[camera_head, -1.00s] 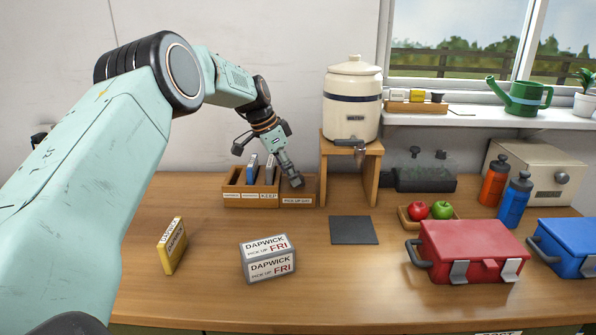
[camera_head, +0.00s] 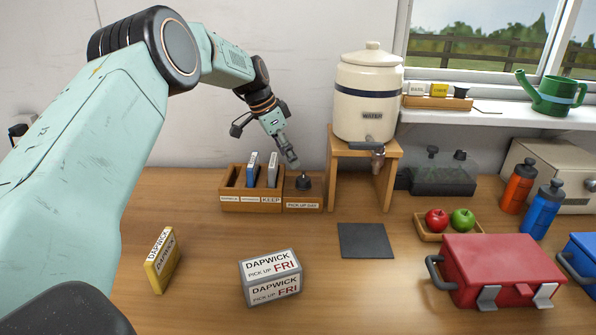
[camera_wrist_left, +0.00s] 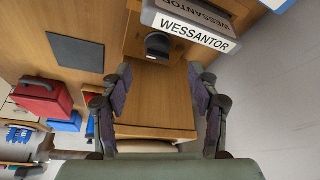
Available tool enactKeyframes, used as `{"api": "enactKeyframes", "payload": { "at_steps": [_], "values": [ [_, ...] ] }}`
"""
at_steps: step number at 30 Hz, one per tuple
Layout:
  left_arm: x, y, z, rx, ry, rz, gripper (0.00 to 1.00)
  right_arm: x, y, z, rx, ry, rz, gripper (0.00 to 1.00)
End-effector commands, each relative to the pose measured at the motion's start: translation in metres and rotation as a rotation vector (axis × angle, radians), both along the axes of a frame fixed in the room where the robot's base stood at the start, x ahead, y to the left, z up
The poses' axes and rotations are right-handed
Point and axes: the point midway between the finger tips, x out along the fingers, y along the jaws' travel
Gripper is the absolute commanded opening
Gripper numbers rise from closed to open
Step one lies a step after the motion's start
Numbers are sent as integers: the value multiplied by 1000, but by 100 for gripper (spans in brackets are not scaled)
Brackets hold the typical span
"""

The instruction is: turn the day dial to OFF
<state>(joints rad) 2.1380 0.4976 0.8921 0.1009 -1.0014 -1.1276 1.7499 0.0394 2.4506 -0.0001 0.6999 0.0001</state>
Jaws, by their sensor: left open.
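The day dial is a black knob (camera_head: 303,183) on a small wooden block labelled PICK UP DAY (camera_head: 303,202), against the back wall. Its setting cannot be read. My left gripper (camera_head: 265,146) is open and empty, above and slightly left of the dial, with one finger over the block. In the left wrist view the open fingers (camera_wrist_left: 163,87) frame bare wood, and the dark knob (camera_wrist_left: 158,46) shows beyond them, apart from both fingers. My right gripper is not in view.
A wooden card holder (camera_head: 250,206) with upright cards stands left of the dial. A water crock (camera_head: 367,100) on a wooden stand (camera_head: 331,185) rises to its right. A yellow card block (camera_head: 161,260), a DAPWICK block (camera_head: 270,279) and a red box (camera_head: 500,265) sit nearer.

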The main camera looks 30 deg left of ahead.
Motion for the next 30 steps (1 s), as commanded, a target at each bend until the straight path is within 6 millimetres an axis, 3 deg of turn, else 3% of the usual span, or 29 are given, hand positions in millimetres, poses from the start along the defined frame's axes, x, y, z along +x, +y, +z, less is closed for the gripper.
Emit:
{"api": "enactKeyframes", "payload": {
  "at_steps": [5,18,30],
  "values": [
    [-1,-5,-5,0,1,-2,61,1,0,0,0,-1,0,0],
    [16,-20,-63,2,1,-2,61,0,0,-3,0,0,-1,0],
    [22,-21,-71,1,0,-2,61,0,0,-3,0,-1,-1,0]
  ]
}}
